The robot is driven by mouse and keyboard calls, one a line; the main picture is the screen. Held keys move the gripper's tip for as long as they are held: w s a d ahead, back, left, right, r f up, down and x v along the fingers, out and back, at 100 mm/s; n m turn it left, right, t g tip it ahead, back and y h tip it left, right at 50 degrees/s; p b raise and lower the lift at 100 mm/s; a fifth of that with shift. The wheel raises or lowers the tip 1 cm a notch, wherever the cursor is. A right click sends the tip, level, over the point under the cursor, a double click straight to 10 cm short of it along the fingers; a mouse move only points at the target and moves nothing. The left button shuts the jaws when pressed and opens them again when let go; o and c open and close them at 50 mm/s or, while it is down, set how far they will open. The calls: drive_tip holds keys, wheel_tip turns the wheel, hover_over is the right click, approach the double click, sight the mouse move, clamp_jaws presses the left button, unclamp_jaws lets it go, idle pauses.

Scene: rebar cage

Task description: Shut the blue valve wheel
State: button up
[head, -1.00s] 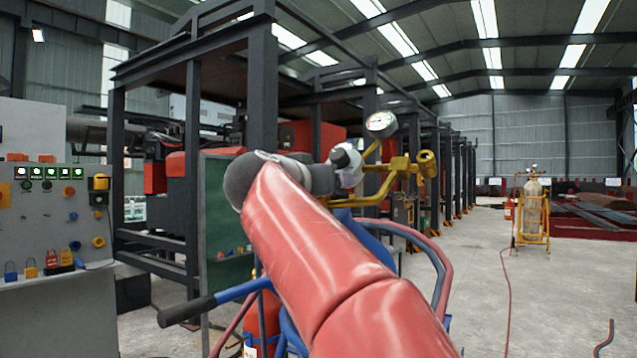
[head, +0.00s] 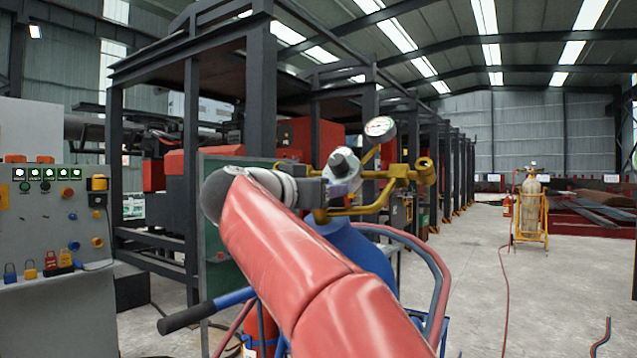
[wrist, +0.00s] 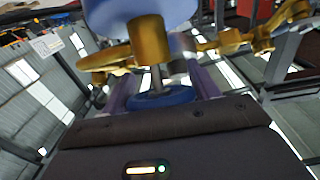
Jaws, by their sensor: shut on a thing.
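The blue valve wheel (wrist: 165,97) shows in the wrist view between the two purple fingers of my gripper (wrist: 163,88). The fingers lie on either side of it and my gripper is shut on it. A thin stem runs from the wheel to a brass fitting (wrist: 150,42). In the head view my gripper (head: 343,188) is at the brass valve fittings (head: 402,173), above a blue cylinder (head: 352,242). The wheel cannot be made out there; my gripper and arm cover that area.
A round pressure gauge (head: 380,127) stands just above the fittings. Blue and red hoses (head: 440,268) curve down at the right. A dark-handled bar (head: 188,314) sticks out at the left. A control panel (head: 45,220) stands far left. The floor at right is mostly open.

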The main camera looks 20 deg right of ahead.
drive_tip(key=m+g+h, duration=0.2)
drive_tip(key=m+g, duration=0.2)
drive_tip(key=shift+f+m+g, duration=0.15)
drive_tip(key=shift+m+g, duration=0.15)
drive_tip(key=shift+m, duration=0.1)
drive_tip(key=shift+s+d+m+g, duration=0.1)
drive_tip(key=shift+s+m+g, duration=0.05)
drive_tip(key=shift+m+g, duration=0.8)
drive_tip(key=shift+s+m+g, duration=0.15)
drive_tip(key=shift+m+g, duration=0.8)
drive_tip(key=shift+g, duration=0.3)
drive_tip(key=o, duration=1)
drive_tip(key=shift+c, duration=0.2)
drive_tip(key=shift+s, duration=0.1)
